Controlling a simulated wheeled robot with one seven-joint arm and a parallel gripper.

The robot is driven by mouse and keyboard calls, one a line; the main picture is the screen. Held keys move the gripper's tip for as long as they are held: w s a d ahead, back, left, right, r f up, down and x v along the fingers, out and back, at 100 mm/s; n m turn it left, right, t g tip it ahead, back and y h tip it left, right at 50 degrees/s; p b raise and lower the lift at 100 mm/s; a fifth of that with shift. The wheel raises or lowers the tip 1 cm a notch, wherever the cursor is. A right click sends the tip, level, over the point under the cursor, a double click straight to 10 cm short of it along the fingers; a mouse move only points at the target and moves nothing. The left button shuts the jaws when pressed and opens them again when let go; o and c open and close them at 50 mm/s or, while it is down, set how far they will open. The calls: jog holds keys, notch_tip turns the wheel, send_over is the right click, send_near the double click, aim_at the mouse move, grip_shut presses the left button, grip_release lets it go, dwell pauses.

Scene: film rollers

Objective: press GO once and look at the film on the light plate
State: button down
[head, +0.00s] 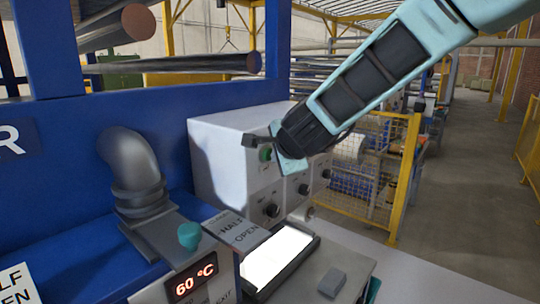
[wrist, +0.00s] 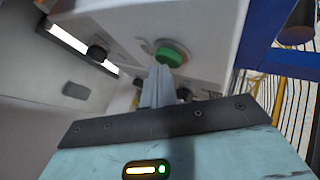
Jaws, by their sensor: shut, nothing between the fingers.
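A green button (head: 265,154) is on the front of a white control box (head: 228,150); I cannot read a GO label. In the wrist view the green button (wrist: 171,54) is just beyond the tips of my gripper (wrist: 160,72). The fingers are shut together and empty, pointing at the button; whether they touch it I cannot tell. In the head view my gripper's body (head: 291,150) is close to the box front and its fingertips are not clear. The light plate (head: 279,256) glows white below the box. I cannot make out film on it.
Black knobs (head: 272,210) line the box front below the button. A grey block (head: 332,283) lies right of the light plate. A unit with a red 60 °C display (head: 194,281) and a teal knob (head: 189,235) stands left. A yellow fence (head: 398,180) is behind.

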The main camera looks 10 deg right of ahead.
jog(key=shift+w+a, duration=0.2)
jog(key=shift+s+d, duration=0.1)
jog(key=shift+s, duration=0.05)
dwell(0.5)
jog(key=shift+s+d, duration=0.45)
jog(key=shift+s, duration=0.15)
jog(key=s+d, duration=0.1)
jog(key=s, duration=0.1)
jog(key=s+d+b, duration=0.1)
jog(key=s+d, duration=0.1)
jog(key=shift+b, duration=0.3)
dwell(0.6)
